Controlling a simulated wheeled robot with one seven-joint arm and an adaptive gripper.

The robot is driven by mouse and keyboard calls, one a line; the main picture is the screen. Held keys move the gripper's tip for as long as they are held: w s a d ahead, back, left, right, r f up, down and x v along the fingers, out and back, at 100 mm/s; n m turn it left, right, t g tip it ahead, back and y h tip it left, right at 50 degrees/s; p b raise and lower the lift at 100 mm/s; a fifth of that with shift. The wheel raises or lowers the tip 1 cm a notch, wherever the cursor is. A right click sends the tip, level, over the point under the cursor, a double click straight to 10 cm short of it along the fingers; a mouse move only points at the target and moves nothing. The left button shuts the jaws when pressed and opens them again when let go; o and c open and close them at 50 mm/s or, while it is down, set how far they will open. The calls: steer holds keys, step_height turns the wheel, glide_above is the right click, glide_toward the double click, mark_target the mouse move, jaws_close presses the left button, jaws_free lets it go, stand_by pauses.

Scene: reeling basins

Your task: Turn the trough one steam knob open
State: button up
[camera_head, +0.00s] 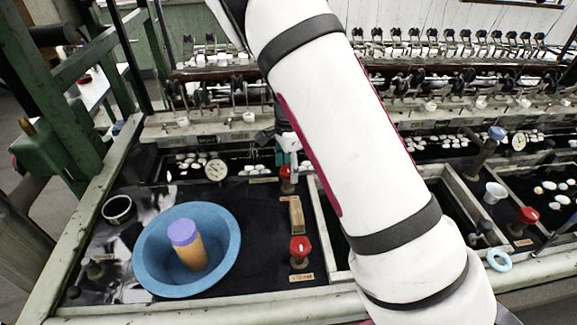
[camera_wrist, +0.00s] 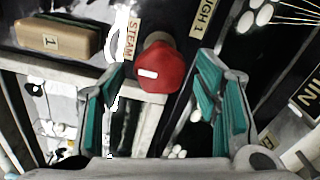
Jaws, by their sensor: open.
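A red knob (camera_wrist: 161,68) with a white mark on its top shows in the wrist view. It sits beside a STEAM label (camera_wrist: 133,38) and a partly cut-off label ending in "UGH 1" (camera_wrist: 200,17). My gripper (camera_wrist: 162,78) is open, with one teal-padded finger on each side of the knob in the picture. I cannot tell whether either finger touches it. In the head view my gripper (camera_head: 286,152), partly hidden by my arm, is just above the rear red knob (camera_head: 287,173).
A wooden block (camera_head: 296,215) lies between the rear knob and a front red knob (camera_head: 300,247). A blue basin (camera_head: 145,262) holding a purple-capped orange container (camera_head: 188,248) stands left. A pressure gauge (camera_head: 215,170) is behind it. Another red knob (camera_head: 527,215) is at right.

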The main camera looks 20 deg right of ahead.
steer(key=c, duration=1.1)
steer(key=shift+c, duration=0.2)
steer(key=shift+n, duration=0.4)
steer(key=n, duration=0.3)
steer(key=shift+w, duration=0.1)
steer(key=n+b, duration=0.1)
steer(key=n, duration=0.3)
steer(key=n+b, duration=0.1)
steer(key=n, duration=0.4)
steer(key=shift+a+n+b, duration=0.15)
steer(key=shift+n+b, duration=0.15)
steer(key=shift+n, duration=1.9)
